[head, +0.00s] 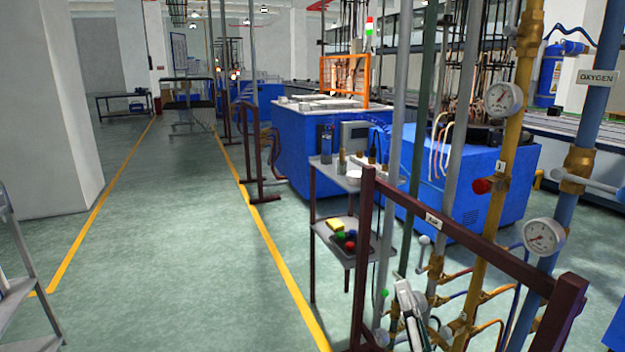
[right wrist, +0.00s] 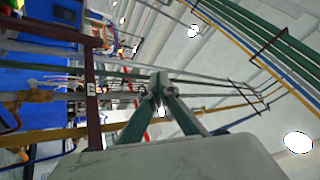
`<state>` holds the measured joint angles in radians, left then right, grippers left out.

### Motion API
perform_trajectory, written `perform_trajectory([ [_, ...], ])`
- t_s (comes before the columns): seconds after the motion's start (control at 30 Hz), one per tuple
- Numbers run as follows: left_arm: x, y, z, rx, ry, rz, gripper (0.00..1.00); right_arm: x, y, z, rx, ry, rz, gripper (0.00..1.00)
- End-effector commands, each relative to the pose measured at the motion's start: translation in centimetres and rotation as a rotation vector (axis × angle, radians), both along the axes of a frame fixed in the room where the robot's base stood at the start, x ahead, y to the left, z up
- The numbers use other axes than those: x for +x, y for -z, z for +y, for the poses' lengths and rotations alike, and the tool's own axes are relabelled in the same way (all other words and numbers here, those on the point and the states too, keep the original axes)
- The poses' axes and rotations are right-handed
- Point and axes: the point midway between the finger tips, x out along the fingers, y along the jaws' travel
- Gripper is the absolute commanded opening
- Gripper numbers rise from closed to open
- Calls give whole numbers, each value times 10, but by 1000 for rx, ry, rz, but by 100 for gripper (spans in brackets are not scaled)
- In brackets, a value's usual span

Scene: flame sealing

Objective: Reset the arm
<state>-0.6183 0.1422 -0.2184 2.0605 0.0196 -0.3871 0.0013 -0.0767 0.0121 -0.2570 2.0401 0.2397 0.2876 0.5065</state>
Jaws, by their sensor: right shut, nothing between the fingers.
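My right gripper (head: 405,291) shows low in the head view, right of centre, in front of the pipe stand. Its fingers point up and are shut with nothing between them. In the right wrist view the two greenish fingers (right wrist: 160,84) meet at their tips, with pipes and the ceiling behind. The right arm below the gripper is cut off by the bottom edge of the head view. My left gripper is not in view.
A dark red frame (head: 480,252) with brass-fitted pipes and gauges (head: 543,236) stands close around my right gripper. A small shelf cart (head: 328,238) and a blue machine (head: 293,150) stand behind it. The green floor (head: 170,240) at the left is clear.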

Motion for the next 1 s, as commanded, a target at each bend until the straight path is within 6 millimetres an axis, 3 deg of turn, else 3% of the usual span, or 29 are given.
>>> perform_trajectory([
  [0.03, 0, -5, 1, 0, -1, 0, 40, -6, 33, 4, -113, 21, 85, 0],
  [0.2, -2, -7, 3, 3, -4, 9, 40, -39, 147, 9, -489, 54, 334, 0],
  [0.4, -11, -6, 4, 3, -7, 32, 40, -110, 265, -2, -900, 12, 577, 0],
  [0.5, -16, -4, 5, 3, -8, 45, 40, -150, 309, -11, -1072, -31, 668, 0],
  [0.6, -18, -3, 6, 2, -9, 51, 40, -183, 340, -20, -1203, -73, 730, 0],
  [0.73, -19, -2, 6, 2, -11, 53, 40, -211, 362, -28, -1304, -110, 776, 0],
  [1.0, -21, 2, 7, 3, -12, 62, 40, -219, 370, -30, -1336, -123, 790, 0],
])
